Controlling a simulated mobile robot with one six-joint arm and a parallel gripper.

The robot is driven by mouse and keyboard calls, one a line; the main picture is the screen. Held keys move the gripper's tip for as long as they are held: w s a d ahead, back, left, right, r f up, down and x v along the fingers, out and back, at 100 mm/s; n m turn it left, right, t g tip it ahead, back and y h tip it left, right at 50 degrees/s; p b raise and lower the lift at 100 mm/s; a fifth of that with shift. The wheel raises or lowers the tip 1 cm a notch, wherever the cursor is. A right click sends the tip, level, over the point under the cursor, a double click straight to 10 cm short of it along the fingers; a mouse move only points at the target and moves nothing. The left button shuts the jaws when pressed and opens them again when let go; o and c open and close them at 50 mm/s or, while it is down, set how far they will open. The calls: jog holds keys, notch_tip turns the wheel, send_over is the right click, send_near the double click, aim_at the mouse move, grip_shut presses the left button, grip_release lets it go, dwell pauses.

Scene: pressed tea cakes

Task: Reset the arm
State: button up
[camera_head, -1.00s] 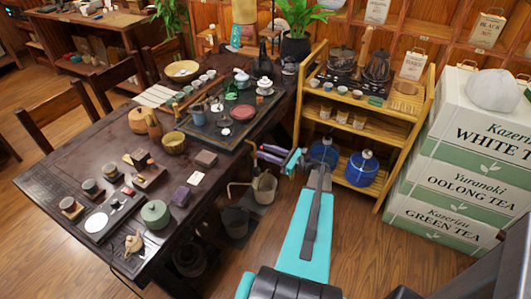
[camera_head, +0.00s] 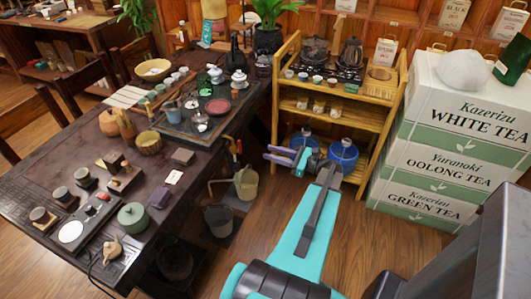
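My teal and dark grey arm (camera_head: 318,222) reaches up from the bottom centre of the head view. My gripper (camera_head: 275,156) is at its far end, in front of the lower part of the wooden shelf rack. Its two purple-grey fingers point left toward the table side, with a gap between them. I see nothing held between them. The gripper looks small and far here, so fine detail is hard to tell.
The dark tea table (camera_head: 60,170), with cups, pots and tea cakes, stands left. Stacked tea boxes (camera_head: 440,140) stand right. Buckets (camera_head: 218,218) are beside the table. Open floor lies right of my arm.

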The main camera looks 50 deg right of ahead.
jog(key=shift+s+d, duration=0.1)
jog(key=shift+s, duration=0.35)
dwell(0.3)
jog(key=w+a+f+n+g+y, duration=0.2)
jog(key=w+a+f+n+g, duration=0.3)
jog(key=a, duration=0.6)
jog(key=w+a+f+n+g+y, duration=0.1)
jog(key=a+f+n+g+y, duration=0.15)
jog(key=a+f, duration=0.65)
jog(key=w+a+f+n+g+y, duration=0.1)
jog(key=w+a+f+n+g, duration=0.25)
jog(key=a, duration=0.95)
jog(key=s+a+f+n+g+h, duration=0.2)
jog(key=s+a+f+n+g, duration=0.3)
jog(key=s+a+n, duration=0.3)
jog(key=s+a+f+n+g+h, duration=0.2)
jog(key=s+a+f+n+g, duration=0.35)
jog(key=a, duration=0.45)
jog(key=s+a+f+n+g+h, duration=0.1)
jog(key=s+f+n+h, duration=0.1)
jog(key=s+n+h, duration=0.4)
jog(key=shift+s+a+n, duration=0.2)
jog(key=shift+s+n, duration=0.4)
jog(key=shift+n, duration=0.95)
